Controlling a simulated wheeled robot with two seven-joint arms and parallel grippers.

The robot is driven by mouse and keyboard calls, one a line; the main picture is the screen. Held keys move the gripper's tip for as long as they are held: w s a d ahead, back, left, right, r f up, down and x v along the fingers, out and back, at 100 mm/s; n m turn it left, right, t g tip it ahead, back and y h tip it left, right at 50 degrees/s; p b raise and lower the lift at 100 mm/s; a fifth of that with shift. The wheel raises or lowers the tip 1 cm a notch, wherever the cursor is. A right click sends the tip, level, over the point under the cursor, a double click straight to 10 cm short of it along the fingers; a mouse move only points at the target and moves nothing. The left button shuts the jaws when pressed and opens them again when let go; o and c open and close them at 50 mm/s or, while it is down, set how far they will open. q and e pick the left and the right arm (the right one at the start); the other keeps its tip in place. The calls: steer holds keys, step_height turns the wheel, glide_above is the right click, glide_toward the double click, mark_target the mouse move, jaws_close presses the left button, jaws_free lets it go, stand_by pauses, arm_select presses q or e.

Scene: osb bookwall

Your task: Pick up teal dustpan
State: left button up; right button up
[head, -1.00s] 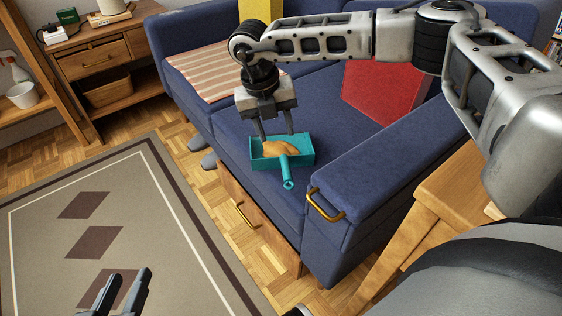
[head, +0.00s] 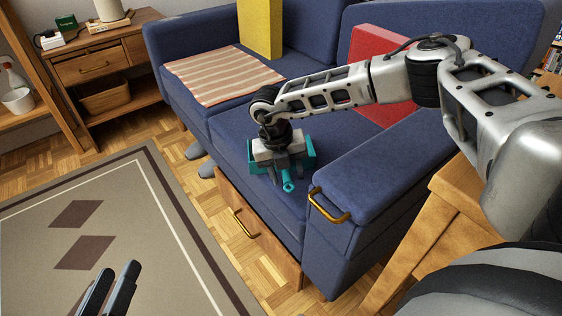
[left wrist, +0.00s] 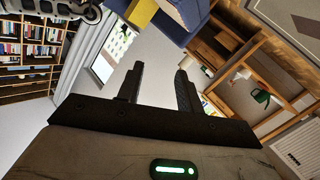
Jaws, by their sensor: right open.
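The teal dustpan (head: 311,156) lies on the blue sofa seat in the head view, its short handle pointing toward me. My right gripper (head: 284,172) is low over it, open, with its fingers down around the handle's inner end. The gripper body hides most of the pan and whatever lies in it. I cannot tell whether the fingers touch the handle. My left gripper (head: 110,286) is over the rug at the lower left, far from the dustpan. Its fingers stand apart and empty in the left wrist view (left wrist: 158,88).
The sofa's armrest (head: 365,195), with a brass handle (head: 328,206), stands right of the dustpan. A red cushion (head: 379,70), a yellow cushion (head: 261,28) and a striped cloth (head: 222,76) are on the sofa. A wooden stool (head: 420,225) stands beside the armrest. The rug (head: 150,245) is clear.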

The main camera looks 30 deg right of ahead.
steer(key=shift+f, duration=0.25)
jaws_close()
steer(key=shift+r, duration=0.1)
